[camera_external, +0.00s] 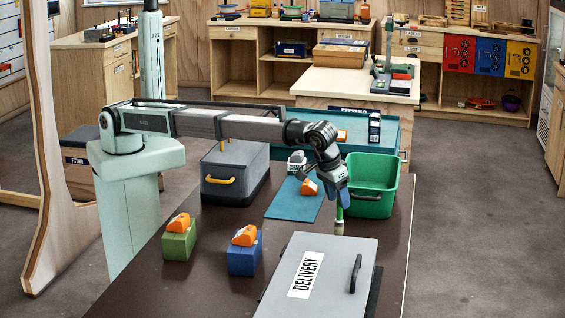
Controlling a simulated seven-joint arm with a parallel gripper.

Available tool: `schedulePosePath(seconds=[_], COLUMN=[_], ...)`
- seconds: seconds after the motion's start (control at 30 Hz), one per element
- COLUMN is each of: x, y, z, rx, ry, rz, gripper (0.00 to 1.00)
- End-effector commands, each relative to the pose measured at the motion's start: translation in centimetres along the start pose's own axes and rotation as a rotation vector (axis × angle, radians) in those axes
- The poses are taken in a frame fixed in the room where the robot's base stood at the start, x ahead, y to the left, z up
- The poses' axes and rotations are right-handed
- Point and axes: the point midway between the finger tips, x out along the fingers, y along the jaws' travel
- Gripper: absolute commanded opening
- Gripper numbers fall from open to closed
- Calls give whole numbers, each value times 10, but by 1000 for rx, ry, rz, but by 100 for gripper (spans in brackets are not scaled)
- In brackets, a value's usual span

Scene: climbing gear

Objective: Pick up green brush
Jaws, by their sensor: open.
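The green brush (340,213) is a slim upright green stick with a paler lower end, standing on the dark table just behind the grey delivery box. My gripper (342,196) points down directly over its top end. The fingers are small and partly hidden in this view; they are open. Whether they surround the top of the brush or stay just above it, I cannot tell.
A green bin (372,207) stands close to the right. The grey delivery box (335,262) is in front. A teal mat (285,208) with an orange item (309,187) lies left. Blue (243,261) and green (178,246) blocks carry orange pieces. A grey box (230,186) stands behind.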

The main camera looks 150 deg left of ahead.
Motion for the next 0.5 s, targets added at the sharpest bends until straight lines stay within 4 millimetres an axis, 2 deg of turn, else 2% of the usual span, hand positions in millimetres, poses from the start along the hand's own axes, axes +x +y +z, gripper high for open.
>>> schedulePosePath(seconds=[0.17, 0.4, 0.5], x=[12, 43, 51], y=[1, 3, 3], z=[0, 1, 1], rx=[0, 0, 1], ry=[-1, -1, -1], rz=[-2, -2, -1], gripper=[56, 56, 56])
